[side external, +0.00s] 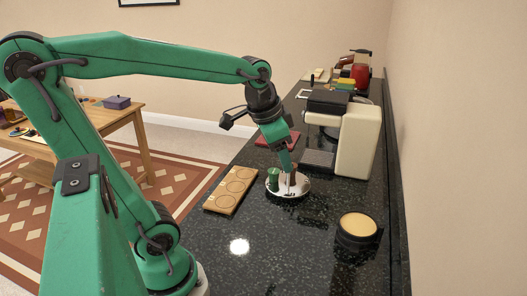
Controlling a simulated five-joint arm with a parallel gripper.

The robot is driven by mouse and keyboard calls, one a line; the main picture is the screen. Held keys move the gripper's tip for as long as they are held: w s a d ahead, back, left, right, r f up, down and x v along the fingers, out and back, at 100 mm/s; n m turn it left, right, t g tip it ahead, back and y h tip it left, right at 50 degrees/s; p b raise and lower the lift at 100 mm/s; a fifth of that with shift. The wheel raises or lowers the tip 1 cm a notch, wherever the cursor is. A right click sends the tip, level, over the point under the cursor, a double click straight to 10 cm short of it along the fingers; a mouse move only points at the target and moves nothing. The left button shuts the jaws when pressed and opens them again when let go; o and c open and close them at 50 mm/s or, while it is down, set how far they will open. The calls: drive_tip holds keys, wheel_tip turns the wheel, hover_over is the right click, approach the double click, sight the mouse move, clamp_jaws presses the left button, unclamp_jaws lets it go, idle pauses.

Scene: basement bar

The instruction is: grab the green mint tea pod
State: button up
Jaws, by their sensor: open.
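A small green pod (273,176) stands on the left part of a round, shiny silver tray (289,194) on the dark counter. My gripper (287,168) points down over the tray, just right of the green pod. It is open, and its fingers look apart from the green pod. A brownish upright object, perhaps another pod, shows at the fingertips; I cannot tell whether it lies between them. Any label on the green pod is too small to read.
A wooden board with round recesses (231,190) lies left of the tray. A cream and black coffee machine (358,140) stands behind it at the right. A black container with a tan top (358,230) sits at the front right. The front counter is clear.

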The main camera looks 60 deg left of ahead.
drive_tip(key=w+a+f+m+g, duration=0.2)
drive_tip(key=w+a+f, duration=0.3)
drive_tip(key=w+a, duration=0.4)
drive_tip(key=m+g, duration=0.2)
drive_tip(key=m, duration=0.1)
hover_over(274, 171)
drive_tip(key=shift+h, duration=0.3)
drive_tip(key=f, duration=0.9)
drive_tip(key=shift+d+f, duration=0.1)
drive_tip(key=shift+d, duration=0.1)
drive_tip(key=shift+a+f, duration=0.3)
drive_tip(key=shift+f, duration=0.1)
drive_tip(key=shift+f, duration=1.2)
drive_tip(key=shift+f, duration=0.1)
drive_tip(key=shift+d+f, duration=0.15)
drive_tip(key=shift+f, duration=2.35)
drive_tip(key=shift+c, duration=0.4)
